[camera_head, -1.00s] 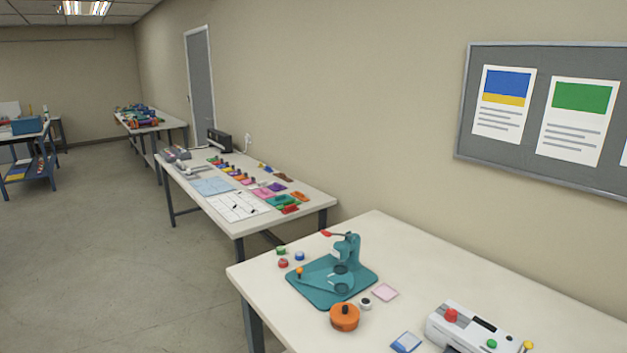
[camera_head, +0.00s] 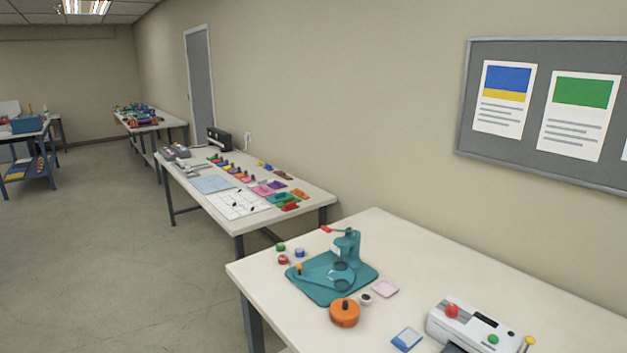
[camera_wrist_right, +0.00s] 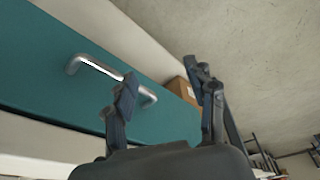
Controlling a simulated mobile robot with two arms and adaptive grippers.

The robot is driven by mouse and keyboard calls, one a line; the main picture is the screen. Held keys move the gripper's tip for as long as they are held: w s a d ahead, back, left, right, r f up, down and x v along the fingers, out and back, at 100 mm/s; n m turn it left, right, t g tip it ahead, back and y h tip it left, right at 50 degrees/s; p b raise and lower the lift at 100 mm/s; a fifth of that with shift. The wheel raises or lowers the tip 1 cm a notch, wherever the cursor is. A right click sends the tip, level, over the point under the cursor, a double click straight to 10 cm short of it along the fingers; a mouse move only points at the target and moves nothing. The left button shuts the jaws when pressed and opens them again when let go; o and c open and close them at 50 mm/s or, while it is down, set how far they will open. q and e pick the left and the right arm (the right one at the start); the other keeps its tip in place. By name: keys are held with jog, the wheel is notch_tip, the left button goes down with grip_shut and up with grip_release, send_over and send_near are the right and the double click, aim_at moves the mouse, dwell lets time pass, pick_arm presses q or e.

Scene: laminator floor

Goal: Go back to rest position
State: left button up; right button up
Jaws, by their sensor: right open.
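My right gripper (camera_wrist_right: 165,90) shows in the right wrist view with its two dark fingers spread apart and nothing between them. Behind its left finger is a teal drawer front (camera_wrist_right: 50,75) with a silver bar handle (camera_wrist_right: 88,63). The left finger overlaps part of the handle in the picture; I cannot tell whether they touch. Neither gripper shows in the head view, and my left gripper is in no view.
The near white table (camera_head: 450,260) holds a teal press (camera_head: 330,278), an orange round tool (camera_head: 344,313) and a white machine (camera_head: 470,328). A second table (camera_head: 240,190) stands behind it. Grey floor (camera_head: 110,240) is open at left. A cardboard box (camera_wrist_right: 180,89) is behind my right gripper.

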jog(key=s+f+g+b, duration=0.1)
jog(key=s+f, duration=0.2)
jog(key=f, duration=0.6)
jog(key=s+f+b, duration=0.1)
jog(key=s+f, duration=0.2)
jog(key=f, duration=0.7)
jog(key=s+d+f+b, duration=0.2)
jog(key=s+d+f, duration=0.1)
jog(key=s+f, duration=0.9)
jog(key=shift+s+d+g, duration=0.15)
jog(key=shift+s+g, duration=0.25)
jog(key=shift+s, duration=0.45)
